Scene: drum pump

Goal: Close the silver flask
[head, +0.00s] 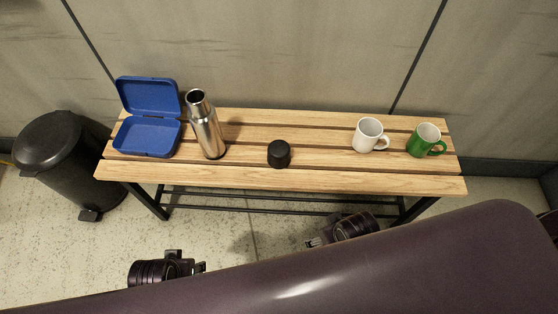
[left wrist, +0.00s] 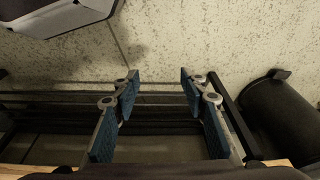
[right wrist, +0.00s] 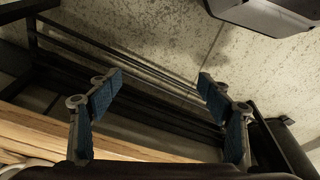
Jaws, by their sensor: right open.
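The silver flask (head: 207,128) stands upright on the left part of the wooden bench, its dark mouth open with no cap on it. A black cap (head: 278,154) sits on the bench to the right of the flask, apart from it. My left gripper (head: 200,267) is in front of and below the bench, left of the middle; the left wrist view shows its fingers (left wrist: 160,82) apart with nothing between. My right gripper (head: 313,242) is below the bench's front edge; the right wrist view shows its fingers (right wrist: 160,80) apart and empty. Neither gripper touches the flask or cap.
An open blue lunch box (head: 149,137) is close left of the flask. A white mug (head: 368,134) and a green mug (head: 423,139) stand at the right of the bench (head: 230,176). A black bin (head: 62,160) stands left of it. The bench between cap and white mug is clear.

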